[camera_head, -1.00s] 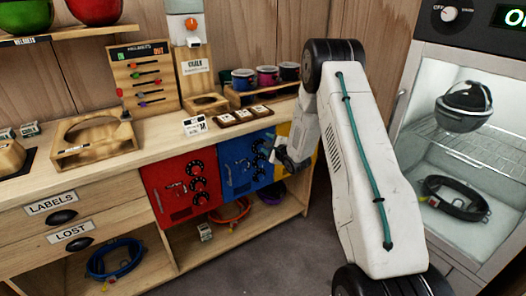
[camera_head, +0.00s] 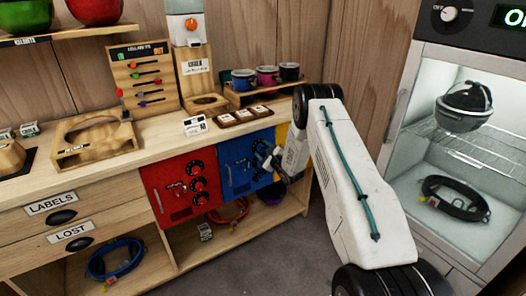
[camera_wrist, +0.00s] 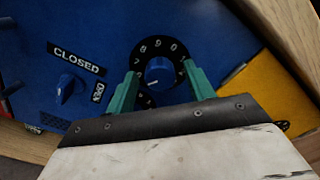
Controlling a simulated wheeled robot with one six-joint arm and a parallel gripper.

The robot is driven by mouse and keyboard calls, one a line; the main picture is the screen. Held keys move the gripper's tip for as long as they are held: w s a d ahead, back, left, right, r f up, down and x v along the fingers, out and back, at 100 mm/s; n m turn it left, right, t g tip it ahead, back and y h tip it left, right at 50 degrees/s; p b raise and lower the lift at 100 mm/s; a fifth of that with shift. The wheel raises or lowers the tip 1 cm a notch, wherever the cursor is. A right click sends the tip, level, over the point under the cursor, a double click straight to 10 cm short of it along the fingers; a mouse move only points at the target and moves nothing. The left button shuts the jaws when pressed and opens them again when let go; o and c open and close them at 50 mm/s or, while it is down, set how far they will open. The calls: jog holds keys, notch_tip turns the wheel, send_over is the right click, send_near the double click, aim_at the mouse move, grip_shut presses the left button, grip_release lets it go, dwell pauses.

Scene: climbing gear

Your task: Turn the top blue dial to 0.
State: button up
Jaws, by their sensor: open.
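The blue locker door (camera_head: 232,178) is under the counter, between a red and a yellow one. In the wrist view, the top blue dial (camera_wrist: 160,72) has a blue knob inside a black ring with white digits; 7, 8, 9 and 0 show along its upper side. A pale mark on the knob points to the lower left. My gripper (camera_wrist: 161,70) is open, with one teal finger on each side of the knob; contact cannot be told. Part of another black dial ring (camera_wrist: 147,100) shows below, mostly hidden by my gripper.
A blue latch handle (camera_wrist: 67,88) beside a CLOSED/OPEN label is left of the dial. The wooden counter edge (camera_wrist: 285,35) runs close by at upper right. The red door (camera_head: 175,190) with its dials is left of the blue one. The lit cabinet (camera_head: 462,160) stands right of my arm.

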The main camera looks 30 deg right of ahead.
jog(key=c, duration=1)
jog(key=shift+o, duration=0.2)
